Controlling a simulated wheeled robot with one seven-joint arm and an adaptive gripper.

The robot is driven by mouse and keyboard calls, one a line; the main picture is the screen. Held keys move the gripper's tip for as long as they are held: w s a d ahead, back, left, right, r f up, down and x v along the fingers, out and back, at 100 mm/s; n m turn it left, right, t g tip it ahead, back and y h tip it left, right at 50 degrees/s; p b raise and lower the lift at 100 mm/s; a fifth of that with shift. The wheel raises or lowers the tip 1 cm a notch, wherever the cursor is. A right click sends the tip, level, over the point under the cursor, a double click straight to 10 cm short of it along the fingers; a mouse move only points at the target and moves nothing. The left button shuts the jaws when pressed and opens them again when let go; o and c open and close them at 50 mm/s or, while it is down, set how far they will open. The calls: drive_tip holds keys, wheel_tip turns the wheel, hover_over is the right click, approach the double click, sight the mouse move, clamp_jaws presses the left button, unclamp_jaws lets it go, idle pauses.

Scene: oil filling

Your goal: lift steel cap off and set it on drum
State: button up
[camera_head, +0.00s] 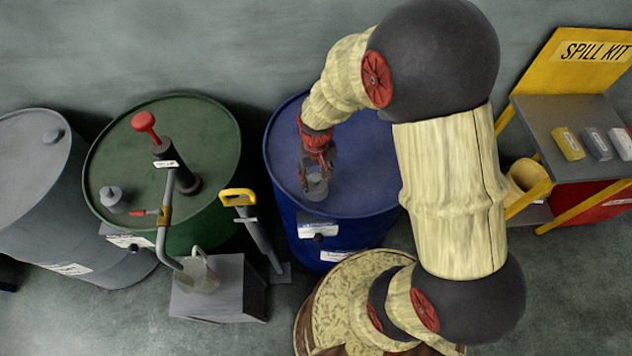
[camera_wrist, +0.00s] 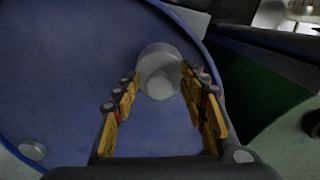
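The steel cap (camera_wrist: 160,72) is a pale grey, round piece near the rim of the blue drum (camera_wrist: 60,75) in the wrist view. My gripper (camera_wrist: 160,80) has its yellow-padded fingers on either side of the cap, with the tips at its left and right edges. Whether the pads press on it is not clear. In the head view my gripper (camera_head: 316,183) points down over the blue drum's top (camera_head: 365,165); the cap is hard to make out there. Whether the cap is seated or raised cannot be told.
The green drum (camera_head: 215,130) with a red-handled pump (camera_head: 165,150) and a small grey fitting (camera_head: 111,199) stands left. A jug (camera_head: 200,272) sits on a grey block (camera_head: 230,300) in front. The spill kit stand (camera_head: 560,105) is at right. Much of the blue drum top is bare.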

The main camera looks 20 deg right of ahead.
drive_tip(key=c, duration=1)
drive_tip(key=shift+r, duration=0.1)
clamp_jaws()
